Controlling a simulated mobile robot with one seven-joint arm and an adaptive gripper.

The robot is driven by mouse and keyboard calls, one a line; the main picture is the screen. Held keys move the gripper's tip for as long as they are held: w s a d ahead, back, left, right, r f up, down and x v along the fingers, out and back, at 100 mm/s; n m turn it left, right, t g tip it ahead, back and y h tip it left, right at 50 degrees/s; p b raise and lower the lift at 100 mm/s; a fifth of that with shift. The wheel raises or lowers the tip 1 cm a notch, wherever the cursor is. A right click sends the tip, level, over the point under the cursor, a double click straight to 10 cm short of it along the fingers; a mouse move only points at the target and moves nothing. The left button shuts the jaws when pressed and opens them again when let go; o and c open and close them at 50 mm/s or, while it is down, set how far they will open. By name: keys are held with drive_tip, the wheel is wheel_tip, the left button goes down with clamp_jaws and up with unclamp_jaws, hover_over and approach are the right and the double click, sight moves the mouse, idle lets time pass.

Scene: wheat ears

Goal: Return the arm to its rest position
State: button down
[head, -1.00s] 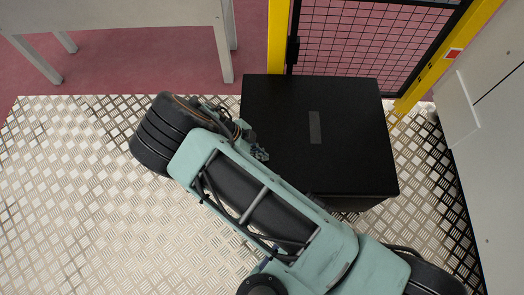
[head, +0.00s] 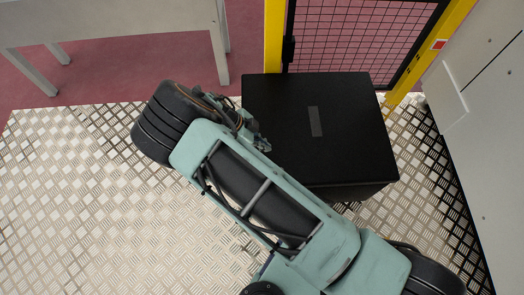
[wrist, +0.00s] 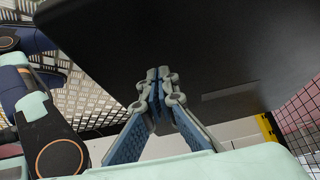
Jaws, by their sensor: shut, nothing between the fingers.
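My gripper (wrist: 159,85) shows in the wrist view with its two blue-grey fingers together at the tips, shut and empty. Beyond the fingertips is the dark face of a black box (wrist: 220,50). I cannot tell how far the fingertips are from it. In the head view my green arm lies diagonally across the lower middle, in front of the near left edge of the black box (head: 345,140). Only a small part of the gripper (head: 254,134) shows there, beside the box's left side, and its fingertips are hard to make out.
A yellow-framed mesh fence (head: 365,35) stands behind the box. A white table (head: 110,18) is at the back left. A grey cabinet (head: 490,130) stands at the right. The metal tread-plate floor (head: 70,200) at the left is clear.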

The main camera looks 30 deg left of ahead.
drive_tip(key=s+a+r+p, duration=0.1)
drive_tip(key=s+a+r, duration=0.1)
drive_tip(key=s+a, duration=0.3)
drive_tip(key=shift+a, duration=1)
